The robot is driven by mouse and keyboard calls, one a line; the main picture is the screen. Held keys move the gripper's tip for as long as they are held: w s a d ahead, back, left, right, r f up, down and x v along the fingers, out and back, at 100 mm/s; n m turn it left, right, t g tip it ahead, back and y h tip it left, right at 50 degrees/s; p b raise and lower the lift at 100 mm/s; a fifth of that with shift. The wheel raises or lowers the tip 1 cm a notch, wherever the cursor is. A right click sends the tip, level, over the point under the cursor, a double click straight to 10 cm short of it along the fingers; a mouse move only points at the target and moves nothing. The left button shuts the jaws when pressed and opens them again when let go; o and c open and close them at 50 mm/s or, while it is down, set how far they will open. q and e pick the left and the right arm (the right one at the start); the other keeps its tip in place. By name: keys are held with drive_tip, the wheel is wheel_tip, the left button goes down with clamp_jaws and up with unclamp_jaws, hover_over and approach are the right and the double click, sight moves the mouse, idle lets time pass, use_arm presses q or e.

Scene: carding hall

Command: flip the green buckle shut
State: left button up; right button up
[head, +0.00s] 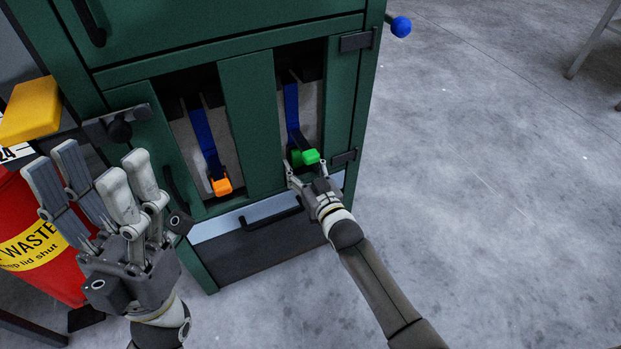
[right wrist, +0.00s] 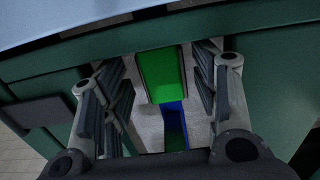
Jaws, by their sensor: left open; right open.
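The green buckle (head: 311,156) is at the lower end of a blue and dark bar in the right recess of the green cabinet. Its bright green tip stands out in front of a darker green piece. My right gripper (head: 306,168) is open at the buckle. In the right wrist view, the green block (right wrist: 162,75) sits between its spread fingers, with the blue bar (right wrist: 175,127) below it. I see gaps on both sides of the block. My left gripper (head: 96,175) is open and empty, in front of the cabinet's left side.
An orange buckle (head: 221,187) on a blue bar is in the left recess. A dark handle (head: 271,219) is below the recesses. A red waste bin (head: 35,235) and a yellow block (head: 30,108) are at the left. A blue knob (head: 400,27) sticks out top right.

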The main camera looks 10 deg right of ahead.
drive_tip(key=v, duration=1.1)
drive_tip(key=shift+s, duration=0.3)
drive_tip(key=shift+r, duration=0.1)
